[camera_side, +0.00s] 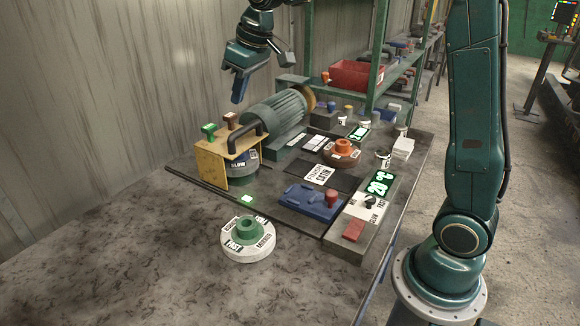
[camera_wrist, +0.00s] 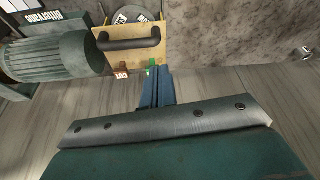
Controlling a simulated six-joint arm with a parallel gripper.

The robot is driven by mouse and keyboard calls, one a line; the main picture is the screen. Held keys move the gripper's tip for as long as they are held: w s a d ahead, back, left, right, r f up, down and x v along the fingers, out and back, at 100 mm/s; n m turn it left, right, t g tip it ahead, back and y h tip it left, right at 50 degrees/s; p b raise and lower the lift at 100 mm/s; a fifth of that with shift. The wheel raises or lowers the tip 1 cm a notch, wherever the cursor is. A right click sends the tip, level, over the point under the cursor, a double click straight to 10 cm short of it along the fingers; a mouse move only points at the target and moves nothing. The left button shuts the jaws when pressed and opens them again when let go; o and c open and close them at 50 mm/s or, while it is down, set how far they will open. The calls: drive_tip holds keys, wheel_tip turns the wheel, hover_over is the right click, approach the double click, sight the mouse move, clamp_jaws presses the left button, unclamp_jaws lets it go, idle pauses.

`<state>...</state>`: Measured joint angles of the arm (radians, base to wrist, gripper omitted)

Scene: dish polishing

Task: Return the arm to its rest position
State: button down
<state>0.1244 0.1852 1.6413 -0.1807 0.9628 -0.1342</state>
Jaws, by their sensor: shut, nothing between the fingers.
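My gripper (camera_side: 238,86) is raised in the air near the wall in the side view, above and behind the yellow plate. Its blue fingers are together and hold nothing. In the wrist view the closed fingers (camera_wrist: 157,90) show as a narrow blue pair beyond a grey metal bar. My upper arm stands on a round base at the right of the side view.
A green motor (camera_side: 275,117) and a yellow plate with a dark handle (camera_side: 212,162) stand on the bench below my gripper. A white round dial with a green knob (camera_side: 248,238) sits at the front. A green shelf (camera_side: 375,62) holds a red bin (camera_side: 355,75).

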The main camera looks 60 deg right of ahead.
drive_tip(key=s+a+f+m, duration=0.1)
drive_tip(key=s, duration=1.3)
drive_tip(key=s+a+f+m+t, duration=0.1)
drive_tip(key=s+f, duration=0.1)
drive_tip(key=s, duration=1.3)
drive_tip(key=shift+s+a+f+h, duration=0.15)
drive_tip(key=shift+s+a+h, duration=0.1)
drive_tip(key=shift+a+h, duration=0.15)
